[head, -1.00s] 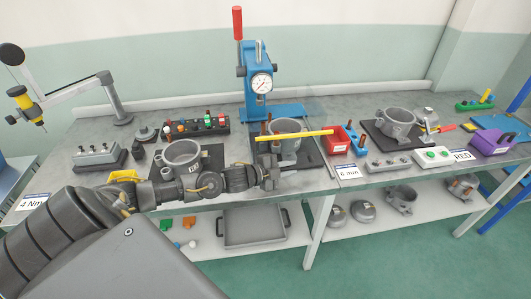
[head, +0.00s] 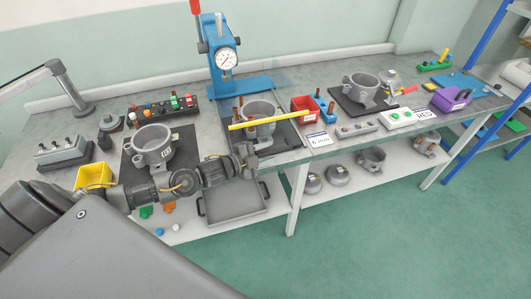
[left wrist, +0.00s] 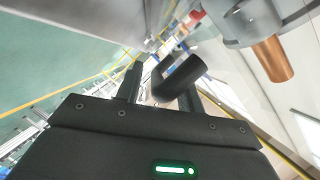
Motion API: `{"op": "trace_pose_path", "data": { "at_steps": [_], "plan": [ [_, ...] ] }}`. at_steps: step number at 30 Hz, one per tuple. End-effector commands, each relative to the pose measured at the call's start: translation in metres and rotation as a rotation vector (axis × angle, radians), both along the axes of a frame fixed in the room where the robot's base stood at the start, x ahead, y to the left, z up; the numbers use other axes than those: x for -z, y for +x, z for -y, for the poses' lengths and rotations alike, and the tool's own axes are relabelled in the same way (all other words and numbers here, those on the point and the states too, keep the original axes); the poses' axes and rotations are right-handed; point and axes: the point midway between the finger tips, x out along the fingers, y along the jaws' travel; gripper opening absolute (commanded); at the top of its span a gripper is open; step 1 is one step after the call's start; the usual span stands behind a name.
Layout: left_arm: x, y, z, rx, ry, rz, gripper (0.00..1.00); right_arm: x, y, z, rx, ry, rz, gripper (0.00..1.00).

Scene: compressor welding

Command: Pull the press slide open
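The blue press (head: 225,62) with a round dial and red lever stands at the back of the bench. In front of its base is a dark slide plate (head: 286,138) carrying a grey housing (head: 262,110) with copper stubs. A yellow bar (head: 270,123) crosses in front of the housing. My left gripper (head: 247,156) is at the plate's front left edge, below the bar. In the left wrist view its fingers (left wrist: 157,88) stand apart, with a dark cylinder (left wrist: 183,77) at the right finger; contact is unclear. My right gripper is out of view.
Another grey housing (head: 152,147) on a dark mat and a yellow bin (head: 94,175) lie left. A red bin (head: 303,109) and blue rack (head: 324,109) stand close right. A tray (head: 236,205) sits on the lower shelf. Open floor lies in front.

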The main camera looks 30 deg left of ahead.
Motion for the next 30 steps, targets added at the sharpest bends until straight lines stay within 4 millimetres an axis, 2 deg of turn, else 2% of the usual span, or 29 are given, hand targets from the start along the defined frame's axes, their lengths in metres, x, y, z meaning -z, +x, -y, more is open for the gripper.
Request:
{"op": "trace_pose_path", "data": {
  "at_steps": [7,15,21,30],
  "plan": [
    [-0.001,-0.009,-0.005,0.0,0.002,0.0,0.38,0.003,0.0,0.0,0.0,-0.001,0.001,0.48],
    [-0.01,-0.057,-0.027,0.003,0.002,-0.004,0.38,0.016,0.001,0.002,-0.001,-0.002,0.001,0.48],
    [-0.018,-0.083,-0.04,0.001,0.002,-0.002,0.38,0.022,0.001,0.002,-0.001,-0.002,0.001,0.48],
    [-0.023,-0.095,-0.046,0.0,-0.001,0.0,0.38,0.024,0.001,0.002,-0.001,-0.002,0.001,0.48]
  ]
}}
